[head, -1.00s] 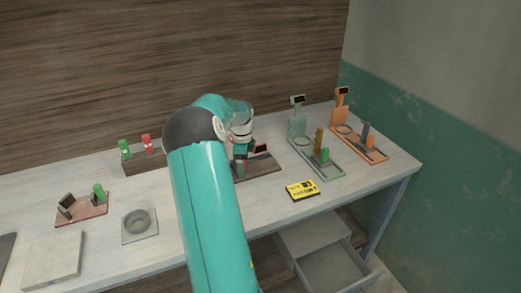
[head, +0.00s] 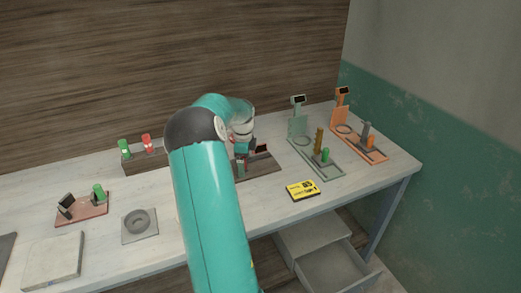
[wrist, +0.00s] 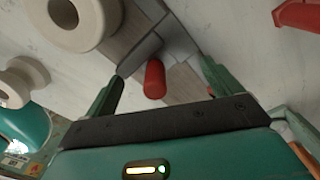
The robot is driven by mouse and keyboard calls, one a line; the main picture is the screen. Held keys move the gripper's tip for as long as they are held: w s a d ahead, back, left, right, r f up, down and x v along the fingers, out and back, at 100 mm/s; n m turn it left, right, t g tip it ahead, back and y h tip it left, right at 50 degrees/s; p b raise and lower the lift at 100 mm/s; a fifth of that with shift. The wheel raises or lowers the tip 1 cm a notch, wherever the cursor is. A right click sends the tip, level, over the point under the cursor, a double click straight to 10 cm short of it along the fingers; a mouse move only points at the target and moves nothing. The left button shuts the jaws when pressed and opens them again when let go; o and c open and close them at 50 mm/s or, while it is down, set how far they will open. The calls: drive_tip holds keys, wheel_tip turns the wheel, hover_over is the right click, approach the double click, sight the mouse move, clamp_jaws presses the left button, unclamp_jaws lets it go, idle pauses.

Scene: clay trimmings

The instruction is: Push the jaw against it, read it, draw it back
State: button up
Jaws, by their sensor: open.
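A dark fixture (head: 262,166) with a flat base and a small upright display (head: 262,149) stands mid-bench, partly hidden by my arm. My gripper (head: 246,162) is low over its left part in the head view. In the wrist view my gripper (wrist: 163,68) is open, with a finger on either side. A red cylinder (wrist: 155,80) shows between the fingers, near a grey block (wrist: 180,42) of the fixture. I cannot tell whether either finger touches them. The display's reading is not legible.
A green fixture (head: 304,140) and an orange fixture (head: 347,127) stand to the right, a reddish one (head: 80,211) to the left. A yellow-and-black card (head: 302,190) lies in front. A wooden block (head: 143,162) holds green and red pieces. A drawer (head: 335,267) is open below.

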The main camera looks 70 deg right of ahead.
drive_tip(key=shift+s+r, duration=0.1)
drive_tip(key=shift+r, duration=3.35)
drive_tip(key=shift+a+r, duration=0.1)
drive_tip(key=shift+a, duration=0.1)
drive_tip(key=w+a+r+n+t, duration=0.1)
drive_tip(key=w+a+r+n, duration=0.35)
drive_tip(key=a, duration=0.65)
drive_tip(key=w+a+r+n+t, duration=0.1)
drive_tip(key=w+a+r+n, duration=0.25)
drive_tip(key=a+n, duration=0.45)
drive_tip(key=w+a+r+n+t, duration=0.1)
drive_tip(key=w+a+r+n, duration=0.3)
drive_tip(key=a, duration=0.9)
drive_tip(key=s+a+n+t, duration=0.1)
drive_tip(key=s+a+n, duration=0.3)
drive_tip(key=a, duration=0.4)
drive_tip(key=s+a+n, duration=0.4)
drive_tip(key=a+n, duration=0.3)
drive_tip(key=a, duration=0.2)
drive_tip(key=s+a+n+t, duration=0.1)
drive_tip(key=s+a+n, duration=0.3)
drive_tip(key=a, duration=0.4)
drive_tip(key=shift+s+a+r+n+t, duration=0.3)
drive_tip(key=shift+r+n, duration=0.1)
drive_tip(key=shift+n, duration=0.35)
